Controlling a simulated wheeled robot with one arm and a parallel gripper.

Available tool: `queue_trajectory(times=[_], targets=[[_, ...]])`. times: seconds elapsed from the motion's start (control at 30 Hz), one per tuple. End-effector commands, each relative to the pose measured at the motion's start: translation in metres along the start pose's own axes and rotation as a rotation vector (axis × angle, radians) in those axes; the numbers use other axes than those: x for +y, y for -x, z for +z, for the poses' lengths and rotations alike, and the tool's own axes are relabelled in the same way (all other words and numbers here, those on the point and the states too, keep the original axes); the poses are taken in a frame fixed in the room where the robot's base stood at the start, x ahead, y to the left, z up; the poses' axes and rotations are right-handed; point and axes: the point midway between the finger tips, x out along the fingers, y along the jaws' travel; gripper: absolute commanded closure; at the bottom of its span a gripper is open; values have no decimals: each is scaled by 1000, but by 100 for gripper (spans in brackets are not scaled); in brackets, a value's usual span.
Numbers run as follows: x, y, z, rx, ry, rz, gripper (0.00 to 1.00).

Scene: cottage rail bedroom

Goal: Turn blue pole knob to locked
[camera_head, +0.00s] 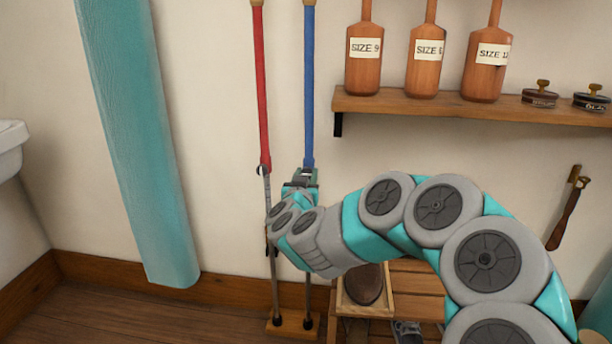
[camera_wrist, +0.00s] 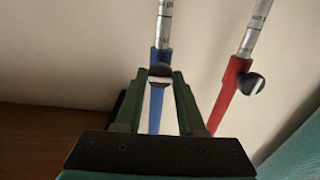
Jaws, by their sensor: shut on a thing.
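The blue pole (camera_head: 309,85) stands upright against the wall, and its blue end and silver scaled shaft also show in the wrist view (camera_wrist: 164,20). The blue pole knob (camera_wrist: 160,72) is a small dark knob with a pale face at the joint between blue tube and shaft. My gripper (camera_wrist: 159,78) is shut on this knob, with a green finger on each side. In the head view my gripper (camera_head: 302,180) is at the lower end of the blue tube, and the knob is hidden there. Whether the knob is locked cannot be told.
A red pole (camera_head: 262,85) with its own knob (camera_wrist: 251,84) stands close on the left in the head view. Both poles stand on a wooden base (camera_head: 292,326). A shelf (camera_head: 460,105) with wooden shoe forms is to the right, above a slatted rack (camera_head: 415,283).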

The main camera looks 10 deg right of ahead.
Motion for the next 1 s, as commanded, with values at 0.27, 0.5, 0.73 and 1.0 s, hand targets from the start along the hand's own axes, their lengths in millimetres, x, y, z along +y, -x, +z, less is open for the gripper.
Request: queue_trajectory(times=[0.27, 0.5, 0.73, 1.0], targets=[[0, 0, 0, 0, -19, 0, 100], [0, 0, 2, -1, -126, 0, 100], [1, 0, 3, -2, -318, -1, 100], [1, 0, 3, -1, -577, -2, 100]])
